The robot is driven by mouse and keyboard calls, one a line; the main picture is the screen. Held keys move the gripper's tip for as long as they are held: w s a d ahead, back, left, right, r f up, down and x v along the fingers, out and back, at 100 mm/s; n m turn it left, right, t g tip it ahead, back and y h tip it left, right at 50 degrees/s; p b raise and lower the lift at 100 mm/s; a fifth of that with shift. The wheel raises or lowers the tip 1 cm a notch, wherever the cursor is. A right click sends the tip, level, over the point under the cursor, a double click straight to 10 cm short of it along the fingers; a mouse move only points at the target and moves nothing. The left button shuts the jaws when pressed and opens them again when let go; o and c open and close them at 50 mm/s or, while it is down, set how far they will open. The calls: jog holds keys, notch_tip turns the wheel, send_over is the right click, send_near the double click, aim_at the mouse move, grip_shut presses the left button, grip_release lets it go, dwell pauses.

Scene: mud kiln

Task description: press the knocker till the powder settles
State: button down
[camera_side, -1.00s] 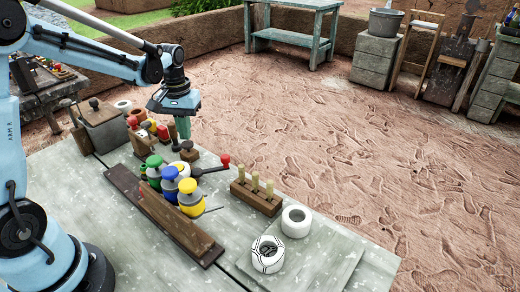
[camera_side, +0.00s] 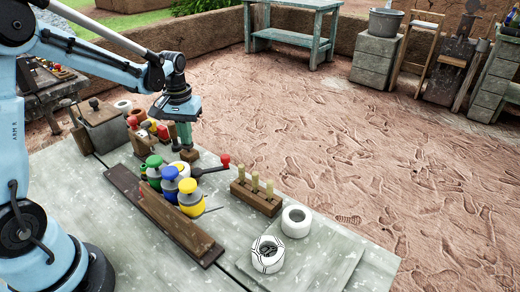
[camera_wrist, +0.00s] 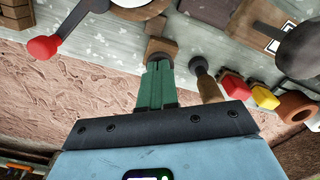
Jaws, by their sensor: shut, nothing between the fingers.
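A small brown wooden block (camera_side: 190,156), which looks like the knocker, stands on the grey table beside a white round dish (camera_side: 180,167). My gripper (camera_side: 187,148) points straight down over the block with its green fingers shut and empty. In the wrist view the fingertips (camera_wrist: 158,66) meet the block (camera_wrist: 162,47), and they appear to touch its top. The fingers hide part of the block. The dish (camera_wrist: 130,3) is cut off at the wrist view's edge. I cannot make out the powder.
A dark lever with a red knob (camera_side: 225,159) lies close to the right. Green (camera_side: 154,170), blue (camera_side: 170,180) and yellow (camera_side: 190,195) jars stand in front. A wooden block with pegs (camera_side: 256,196) and white rings stand farther right. Coloured blocks crowd the left.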

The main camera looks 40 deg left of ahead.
jog(key=shift+f, duration=0.55)
jog(key=shift+r, duration=3.4)
